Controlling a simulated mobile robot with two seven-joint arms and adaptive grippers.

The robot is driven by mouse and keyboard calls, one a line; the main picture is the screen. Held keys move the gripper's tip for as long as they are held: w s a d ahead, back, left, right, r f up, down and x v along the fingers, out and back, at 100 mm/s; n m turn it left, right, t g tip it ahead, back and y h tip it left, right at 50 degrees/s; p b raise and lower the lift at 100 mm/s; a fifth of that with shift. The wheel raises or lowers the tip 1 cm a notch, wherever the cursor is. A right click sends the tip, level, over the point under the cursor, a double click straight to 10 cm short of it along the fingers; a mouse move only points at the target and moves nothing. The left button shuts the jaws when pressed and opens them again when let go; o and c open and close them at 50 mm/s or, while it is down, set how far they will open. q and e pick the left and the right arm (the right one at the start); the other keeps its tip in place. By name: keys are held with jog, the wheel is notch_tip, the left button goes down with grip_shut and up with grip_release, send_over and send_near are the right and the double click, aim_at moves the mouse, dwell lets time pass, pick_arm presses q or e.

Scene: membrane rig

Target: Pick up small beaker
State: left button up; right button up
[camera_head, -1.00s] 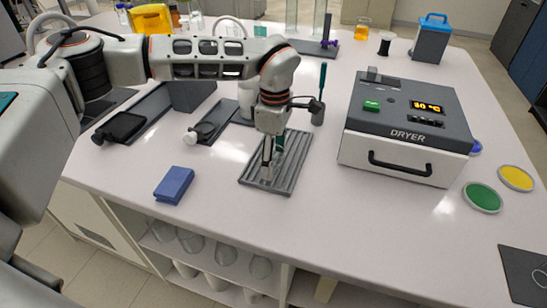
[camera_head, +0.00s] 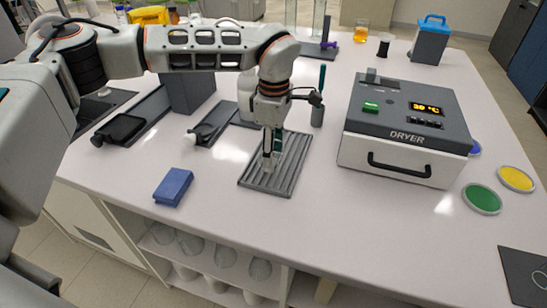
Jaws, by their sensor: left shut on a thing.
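My left gripper (camera_head: 271,155) points down over the grey ribbed tray (camera_head: 291,178) on the white bench. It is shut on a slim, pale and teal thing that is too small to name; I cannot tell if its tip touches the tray. A beaker with orange liquid (camera_head: 361,31) stands at the back of the bench. Several clear glass vessels (camera_head: 190,243) stand on the shelf under the bench. I cannot tell which vessel is the small beaker. A pale cylinder (camera_head: 246,90) is partly hidden behind my left wrist. My right gripper is not in view.
The dryer (camera_head: 400,164) stands to the right of the tray, with a dark holder (camera_head: 317,116) between. A blue box (camera_head: 173,187) lies left of the tray. Green (camera_head: 482,198) and yellow (camera_head: 515,179) discs lie at the right. The bench front is mostly clear.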

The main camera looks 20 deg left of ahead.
pick_arm(q)
notch_tip(320, 180, up, 18)
jog(key=shift+f, duration=0.15)
dwell(0.3)
